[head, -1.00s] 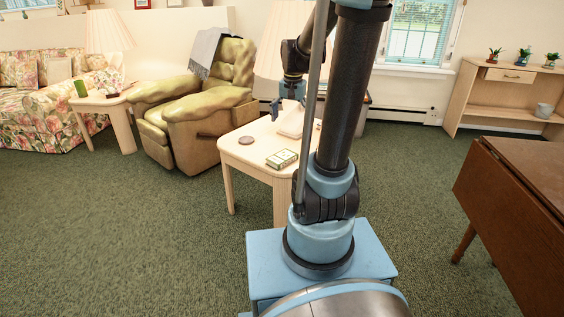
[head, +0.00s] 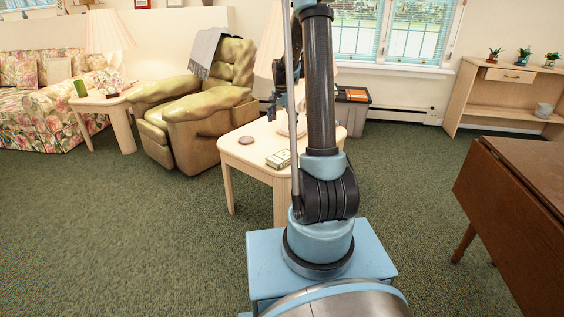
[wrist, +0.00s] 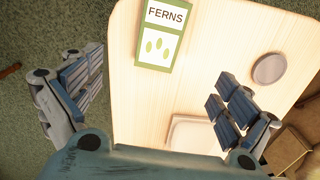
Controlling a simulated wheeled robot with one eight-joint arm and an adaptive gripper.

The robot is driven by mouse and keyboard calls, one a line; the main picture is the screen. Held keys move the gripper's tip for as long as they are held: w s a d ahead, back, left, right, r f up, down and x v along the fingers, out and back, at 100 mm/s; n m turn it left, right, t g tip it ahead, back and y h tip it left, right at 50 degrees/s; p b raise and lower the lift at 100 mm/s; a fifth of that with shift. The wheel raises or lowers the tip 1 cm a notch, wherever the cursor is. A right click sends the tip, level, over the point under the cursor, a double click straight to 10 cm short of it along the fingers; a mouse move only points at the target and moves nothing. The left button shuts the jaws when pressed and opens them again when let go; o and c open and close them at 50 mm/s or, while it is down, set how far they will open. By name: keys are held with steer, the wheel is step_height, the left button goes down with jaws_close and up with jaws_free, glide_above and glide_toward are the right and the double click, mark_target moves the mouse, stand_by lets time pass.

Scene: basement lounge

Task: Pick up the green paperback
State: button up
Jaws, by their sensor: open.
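The green paperback (wrist: 158,35) lies flat on a light wooden side table (wrist: 185,90), its white and green cover marked FERNS facing up. It also shows in the head view (head: 279,158) near the table's front edge. My gripper (wrist: 157,84) is open and empty, its two fingers wide apart above the table. In the wrist view the paperback is at the top, beyond the fingers and between them sideways, not touched. In the head view my gripper (head: 276,106) is over the far part of the table, partly hidden by my arm.
A round brown disc (wrist: 268,68) lies on the same table, left of the paperback in the head view. A lamp base (wrist: 195,134) stands there too. A green recliner (head: 200,110) is behind left, and a brown table (head: 515,190) at right. Carpet at front left is clear.

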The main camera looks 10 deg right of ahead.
mark_target(282, 156)
step_height(282, 156, down, 18)
steer(key=shift+r, duration=0.2)
stand_by(0.7)
steer(key=c, duration=1.3)
